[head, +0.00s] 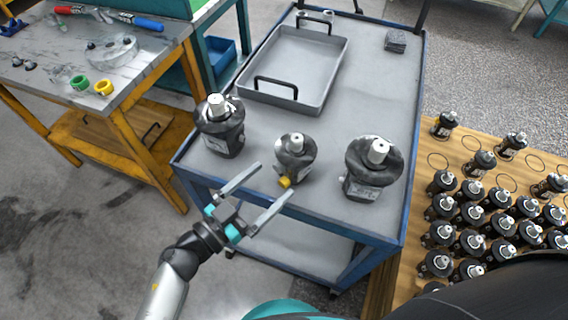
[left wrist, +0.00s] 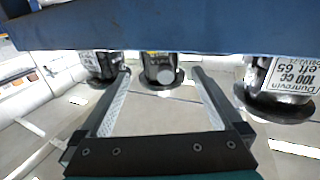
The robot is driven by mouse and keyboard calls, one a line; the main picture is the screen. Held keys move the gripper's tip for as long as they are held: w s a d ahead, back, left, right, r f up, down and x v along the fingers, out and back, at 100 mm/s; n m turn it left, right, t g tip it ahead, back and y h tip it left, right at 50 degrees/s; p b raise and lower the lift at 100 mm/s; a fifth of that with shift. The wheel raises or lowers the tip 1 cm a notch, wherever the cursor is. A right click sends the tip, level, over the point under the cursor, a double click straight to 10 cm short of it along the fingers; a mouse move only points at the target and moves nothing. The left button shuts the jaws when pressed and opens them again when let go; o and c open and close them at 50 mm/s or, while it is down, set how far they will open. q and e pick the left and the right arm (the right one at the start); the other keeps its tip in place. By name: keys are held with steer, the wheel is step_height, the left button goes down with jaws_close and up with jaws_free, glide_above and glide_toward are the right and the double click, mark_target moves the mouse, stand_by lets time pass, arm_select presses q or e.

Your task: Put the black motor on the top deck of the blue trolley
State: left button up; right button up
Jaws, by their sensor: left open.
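The blue trolley (head: 370,95) has a grey top deck with a blue rim. Three black motors with silver shafts stand upright near its front edge: a left one (head: 222,138), a smaller middle one with a yellow part at its base (head: 295,155), and a right one (head: 370,172). My left gripper (head: 268,190) is open and empty at the front edge, its fingers pointing toward the middle motor. In the left wrist view, which looks upside down, the open fingers (left wrist: 160,85) lie either side of the middle motor (left wrist: 160,68), apart from it; the trolley's blue edge (left wrist: 190,25) crosses the top.
A grey tray with black handles (head: 320,62) and a small dark stack (head: 396,41) sit on the deck. Many more black motors (head: 472,215) stand on a wooden surface (head: 425,165) at right. A yellow-legged workbench (head: 150,75) stands at left.

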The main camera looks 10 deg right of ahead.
arm_select(q)
steer(key=shift+v, duration=1.45)
